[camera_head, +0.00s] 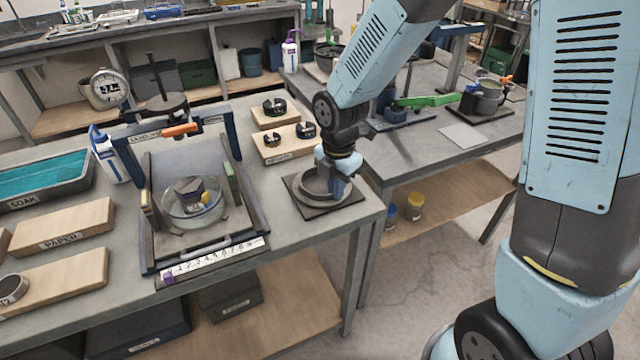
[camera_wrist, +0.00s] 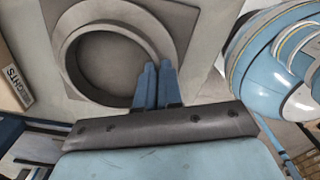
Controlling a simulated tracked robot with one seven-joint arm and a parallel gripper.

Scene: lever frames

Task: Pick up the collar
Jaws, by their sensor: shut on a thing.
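A wide grey ring, which I take to be the collar (camera_head: 304,187), sits on a dark square plate (camera_head: 318,212) near the right front corner of the table. It also shows in the wrist view (camera_wrist: 68,58), flat on the plate. My gripper (camera_head: 338,188) points down at the ring's right side. In the wrist view its two blue fingers (camera_wrist: 158,68) are close together with the ring's wall between them. The gripper is shut on that wall. The fingertips' exact contact is partly hidden. I see no clear gap that shows the ring lifted off the plate.
Left of the plate stands a lever frame (camera_head: 232,145) with a glass bowl (camera_head: 180,212) inside. Wooden blocks with black slotted weights (camera_head: 305,130) lie behind the plate. A second table (camera_head: 440,150) stands to the right. The table top just left of the plate is clear.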

